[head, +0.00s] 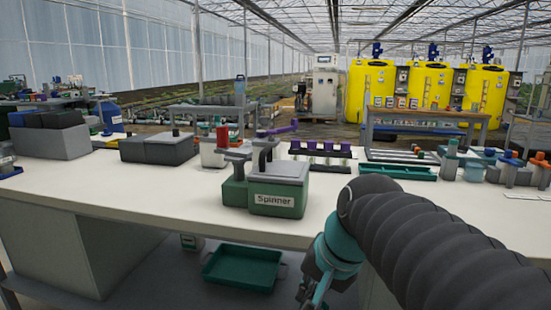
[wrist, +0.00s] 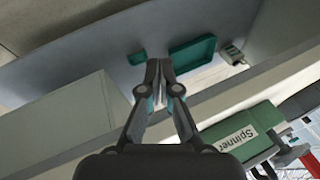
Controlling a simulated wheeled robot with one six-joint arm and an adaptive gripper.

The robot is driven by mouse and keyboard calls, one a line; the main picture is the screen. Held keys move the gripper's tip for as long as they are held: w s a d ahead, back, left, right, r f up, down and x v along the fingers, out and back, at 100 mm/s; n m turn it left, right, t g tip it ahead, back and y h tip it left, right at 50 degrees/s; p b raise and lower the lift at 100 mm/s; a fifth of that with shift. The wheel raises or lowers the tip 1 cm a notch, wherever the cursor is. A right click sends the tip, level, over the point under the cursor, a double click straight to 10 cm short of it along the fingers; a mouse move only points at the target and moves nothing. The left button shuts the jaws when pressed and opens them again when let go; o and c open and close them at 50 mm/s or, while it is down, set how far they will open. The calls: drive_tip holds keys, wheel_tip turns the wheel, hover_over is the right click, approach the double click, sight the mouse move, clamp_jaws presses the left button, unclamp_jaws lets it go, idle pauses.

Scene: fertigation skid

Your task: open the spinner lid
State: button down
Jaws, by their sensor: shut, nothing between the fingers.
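The spinner (head: 279,192) is a green box with a white "Spinner" label, near the front edge of the white bench. Its grey lid (head: 281,172) lies flat on top and looks closed, with an upright grey handle (head: 265,152) at its back left. In the wrist view the spinner (wrist: 240,132) appears at lower right, tilted, its lid mostly out of sight. My gripper (wrist: 159,62) is shut and empty. In the head view my gripper (head: 314,290) hangs low in front of the bench, below the spinner and to its right, apart from it.
The white bench top (head: 130,185) is clear left of the spinner. A green tray (head: 243,267) lies below the bench top. Behind the spinner stand a red-topped container (head: 222,137) and a rack with purple caps (head: 320,147). Teal and orange-topped containers stand at right.

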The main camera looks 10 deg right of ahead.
drive_tip(key=w+d+r+m+y, duration=0.2)
drive_tip(key=w+r+m+y, duration=0.3)
drive_tip(key=w+r+m, duration=0.65)
drive_tip(key=m+y+p, duration=0.1)
drive_tip(key=m+y, duration=0.3)
drive_tip(key=m, duration=0.1)
approach(275, 170)
wheel_tip(275, 170, up, 3)
drive_tip(key=shift+n, duration=0.25)
drive_tip(key=b+x, duration=0.1)
drive_tip(key=x, duration=0.9)
drive_tip(key=shift+w, duration=0.2)
drive_tip(key=shift+r, duration=0.15)
